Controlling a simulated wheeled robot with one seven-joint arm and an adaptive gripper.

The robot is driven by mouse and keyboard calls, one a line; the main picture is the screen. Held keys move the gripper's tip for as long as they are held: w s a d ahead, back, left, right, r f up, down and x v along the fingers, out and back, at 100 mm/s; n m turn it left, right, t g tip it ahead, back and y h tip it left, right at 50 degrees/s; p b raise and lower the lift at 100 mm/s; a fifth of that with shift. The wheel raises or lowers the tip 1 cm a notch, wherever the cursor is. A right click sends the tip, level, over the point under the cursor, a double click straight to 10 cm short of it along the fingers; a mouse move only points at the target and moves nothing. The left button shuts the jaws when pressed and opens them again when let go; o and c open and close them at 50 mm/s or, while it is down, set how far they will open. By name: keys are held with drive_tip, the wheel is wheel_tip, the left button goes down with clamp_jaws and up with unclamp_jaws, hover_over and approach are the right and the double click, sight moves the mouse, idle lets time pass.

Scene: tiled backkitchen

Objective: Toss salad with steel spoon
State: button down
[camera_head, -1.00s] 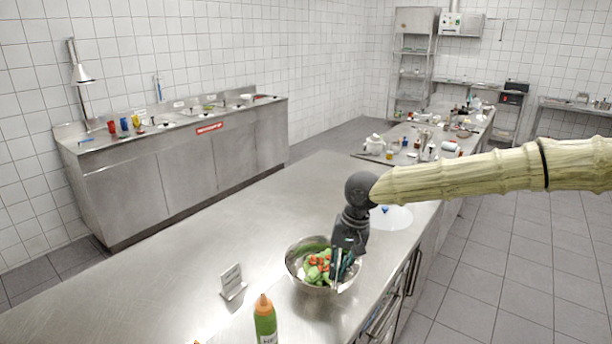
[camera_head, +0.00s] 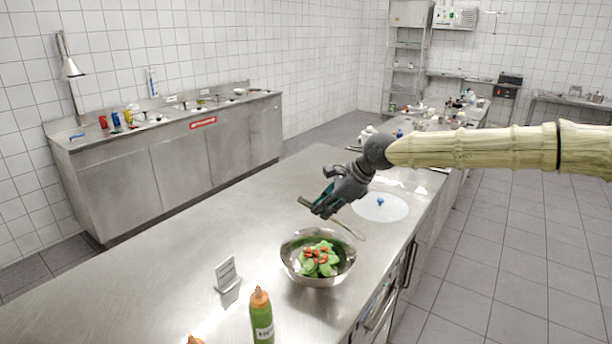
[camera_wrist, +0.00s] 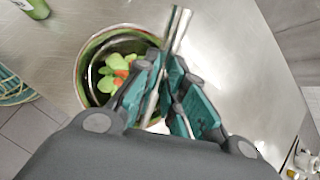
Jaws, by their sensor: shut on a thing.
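A steel bowl (camera_head: 296,264) stands on the steel counter near its right edge, with green leaves and red pieces of salad (camera_head: 318,260) inside. The bowl rim (camera_wrist: 84,62) and the salad (camera_wrist: 122,70) also show in the wrist view. My gripper (camera_head: 322,208) is above and behind the bowl, clear of it. It is shut on the steel spoon (camera_head: 346,227), which is tilted, its far end down to the right. The spoon handle (camera_wrist: 176,32) shows between the fingers (camera_wrist: 166,88) in the wrist view; part of it is hidden by them.
A green bottle with an orange cap (camera_head: 261,316) and a small sign stand (camera_head: 227,273) are in front of and left of the bowl. The counter's left is clear.

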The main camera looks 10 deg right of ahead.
drive_tip(key=shift+w+a+r+m+t, duration=0.2)
drive_tip(key=shift+w+r+m+t, duration=0.3)
drive_tip(key=shift+m, duration=0.3)
drive_tip(key=shift+w+a+r+m+t+h+b, duration=0.2)
drive_tip(key=shift+a+r+m+t, duration=0.5)
drive_tip(key=shift+r+m+t, duration=0.55)
drive_tip(key=shift+w+a+r+m+t+h+b, duration=0.2)
drive_tip(key=shift+a+r+m+t, duration=0.45)
drive_tip(key=shift+r+m+t, duration=0.55)
drive_tip(key=shift+w+a+r+m+t+b, duration=0.2)
drive_tip(key=shift+a+r+m+t, duration=0.6)
drive_tip(key=shift+r, duration=0.7)
drive_tip(key=shift+d, duration=0.1)
wheel_tip(320, 180, down, 14)
drive_tip(key=b, duration=1.1)
drive_tip(key=shift+b, duration=0.3)
